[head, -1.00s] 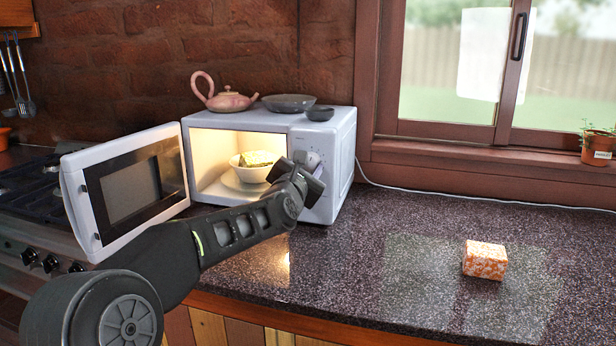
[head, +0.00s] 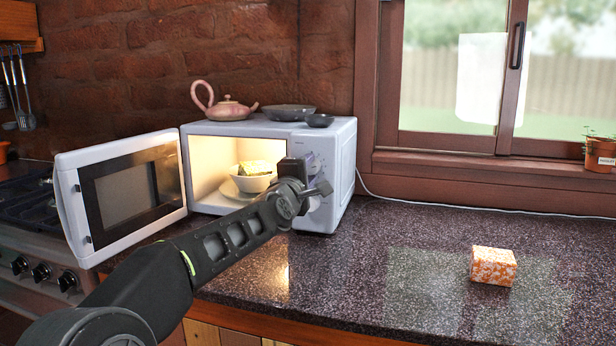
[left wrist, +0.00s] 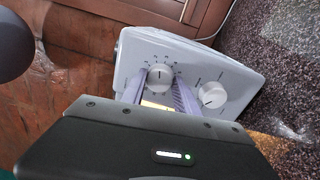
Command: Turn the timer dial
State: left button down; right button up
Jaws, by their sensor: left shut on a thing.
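The white microwave (head: 338,170) stands on the counter with its door (head: 66,205) open to the left. Its control panel carries two round white dials, seen in the left wrist view. The upper dial (left wrist: 160,75), ringed by marks, is between the purple fingers of my left gripper (left wrist: 165,84). The lower dial (left wrist: 211,95) is free, just beside the fingers. I cannot read which one is labelled as the timer. In the head view my left gripper (head: 312,184) is at the panel and hides part of it. My right gripper is not in view.
A bowl (head: 253,184) with food sits inside the lit microwave. A pink teapot (head: 228,110) and two grey bowls (head: 289,112) stand on top. An orange-white box (head: 493,266) lies on the otherwise clear counter at right. A stove (head: 40,255) is at left.

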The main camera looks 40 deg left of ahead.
pick_arm(q)
jog(key=m+b, duration=0.1)
jog(key=m, duration=0.3)
jog(key=shift+f+m, duration=0.15)
jog(key=shift+m, duration=0.25)
jog(key=m+b, duration=0.1)
jog(key=m, duration=0.4)
jog(key=shift+m+h, duration=0.4)
jog(key=m+b, duration=0.1)
jog(key=m, duration=0.1)
jog(key=shift+m, duration=0.4)
jog(key=m+b, duration=0.1)
jog(key=m, duration=0.1)
jog(key=shift+a+f+m+b, duration=0.1)
jog(key=shift+f+m+b, duration=0.05)
jog(key=shift+m+b, duration=0.25)
jog(key=m+b, duration=0.1)
jog(key=m, duration=0.1)
jog(key=shift+m+b, duration=0.3)
jog(key=shift+b, duration=0.05)
jog(key=m+b, duration=0.1)
jog(key=m, duration=0.1)
jog(key=shift+m, duration=0.4)
jog(key=m, duration=0.2)
jog(key=shift+m, duration=0.3)
jog(key=shift+r+m+g, duration=0.2)
jog(key=shift+m+g, duration=0.1)
jog(key=shift+m, duration=1.3)
